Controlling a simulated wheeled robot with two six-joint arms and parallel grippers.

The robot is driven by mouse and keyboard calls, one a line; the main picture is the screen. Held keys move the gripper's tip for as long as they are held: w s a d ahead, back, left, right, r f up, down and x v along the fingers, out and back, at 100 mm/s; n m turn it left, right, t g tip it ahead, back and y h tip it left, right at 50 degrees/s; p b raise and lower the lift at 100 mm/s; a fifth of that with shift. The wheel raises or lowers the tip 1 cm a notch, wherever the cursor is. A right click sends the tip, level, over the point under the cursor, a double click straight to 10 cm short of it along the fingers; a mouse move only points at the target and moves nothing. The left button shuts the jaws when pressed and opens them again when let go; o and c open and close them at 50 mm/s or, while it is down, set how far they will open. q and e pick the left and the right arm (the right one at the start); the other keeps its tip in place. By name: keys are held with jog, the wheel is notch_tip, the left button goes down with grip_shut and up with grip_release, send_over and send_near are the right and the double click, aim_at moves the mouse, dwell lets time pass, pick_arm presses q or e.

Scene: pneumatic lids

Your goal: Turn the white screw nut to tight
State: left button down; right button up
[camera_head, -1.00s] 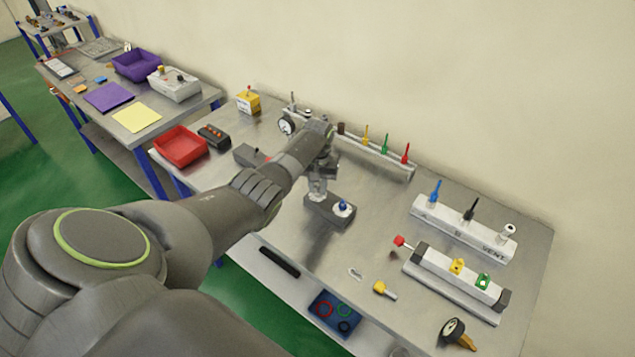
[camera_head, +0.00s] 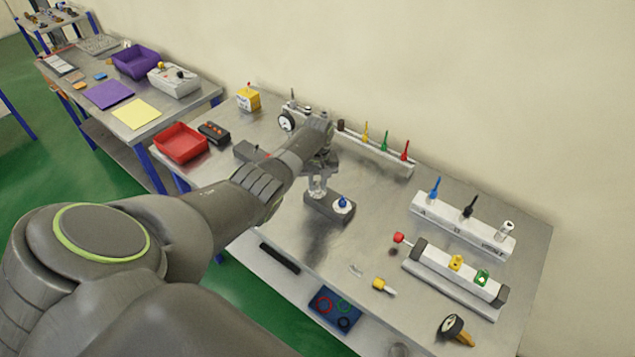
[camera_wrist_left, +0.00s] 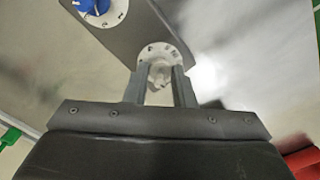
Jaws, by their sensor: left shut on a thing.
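The white screw nut (camera_wrist_left: 160,76) stands on a round white marked dial (camera_wrist_left: 165,52) at one end of a grey block (camera_wrist_left: 125,30). My left gripper (camera_wrist_left: 160,88) is shut on the nut, one finger on each side of it, in the left wrist view. The dial's marks are too small to read. In the head view the left gripper (camera_head: 318,182) is over the left end of the grey block (camera_head: 328,212), and my arm partly hides it. A blue nut (camera_head: 342,203) sits on the block's other end. My right gripper is not in view.
A white valve block (camera_head: 462,227) and a second block with a red knob (camera_head: 399,238) stand at the right. A rail with coloured pins (camera_head: 375,147) is behind. A red tray (camera_head: 180,142) is at the left.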

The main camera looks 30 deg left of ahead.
pick_arm(q)
jog(key=shift+w+r, duration=0.1)
jog(key=c, duration=1.2)
grip_release()
jog(key=shift+r, duration=0.75)
notch_tip(320, 180, up, 16)
jog(key=b, duration=0.3)
jog(key=shift+f, duration=0.15)
